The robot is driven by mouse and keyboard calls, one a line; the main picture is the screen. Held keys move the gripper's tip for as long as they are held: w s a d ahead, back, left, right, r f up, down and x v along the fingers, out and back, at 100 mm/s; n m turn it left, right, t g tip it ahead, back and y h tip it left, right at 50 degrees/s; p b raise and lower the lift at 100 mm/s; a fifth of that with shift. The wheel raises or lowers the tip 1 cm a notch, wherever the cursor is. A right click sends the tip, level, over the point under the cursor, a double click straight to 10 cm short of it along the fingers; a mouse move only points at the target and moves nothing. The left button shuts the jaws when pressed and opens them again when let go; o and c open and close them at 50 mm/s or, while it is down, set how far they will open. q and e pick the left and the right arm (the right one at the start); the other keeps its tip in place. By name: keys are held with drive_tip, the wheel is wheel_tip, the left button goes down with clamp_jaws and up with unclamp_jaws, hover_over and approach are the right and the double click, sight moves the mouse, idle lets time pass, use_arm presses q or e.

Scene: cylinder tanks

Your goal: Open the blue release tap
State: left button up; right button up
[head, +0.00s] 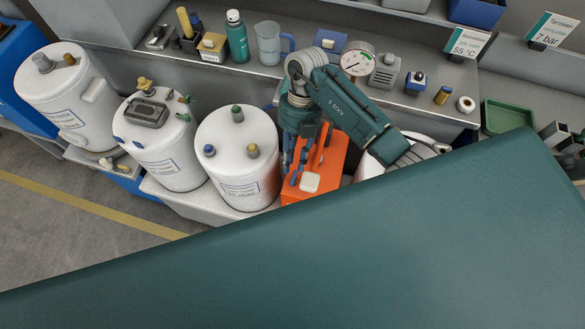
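Small blue fittings show on the tank tops, but I cannot tell which is the release tap. The third white tank (238,188) carries a blue knob (209,151), a green knob (237,113) and a yellowish knob (253,150). The second tank (172,165) has a blue fitting (117,140), green fittings (184,117) and a grey box-like part (146,113) on top. My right gripper (297,172) points down beside an orange box (322,165), right of the third tank. Its finger gap is unclear. My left gripper is not in view.
Another white tank (62,95) stands far left. A further white one (372,166) is partly hidden behind my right arm. The back shelf holds a teal bottle (237,38), a jug (268,45) and a gauge (357,60). A large teal surface blocks the lower right.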

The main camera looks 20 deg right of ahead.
sight(294, 179)
drive_tip(key=x, duration=0.2)
drive_tip(key=shift+d+f+p, duration=0.15)
drive_tip(key=shift+f+p, duration=0.15)
drive_tip(key=shift+f, duration=0.15)
drive_tip(key=shift+s+f, duration=0.25)
drive_tip(key=shift+f, duration=0.45)
drive_tip(key=shift+s+a+f, duration=0.1)
drive_tip(key=shift+a+f, duration=0.05)
drive_tip(key=shift+a, duration=0.1)
drive_tip(key=c, duration=0.4)
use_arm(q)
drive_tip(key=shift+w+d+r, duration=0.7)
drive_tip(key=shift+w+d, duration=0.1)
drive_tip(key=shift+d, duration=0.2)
use_arm(e)
clamp_jaws()
drive_tip(key=shift+f, duration=0.1)
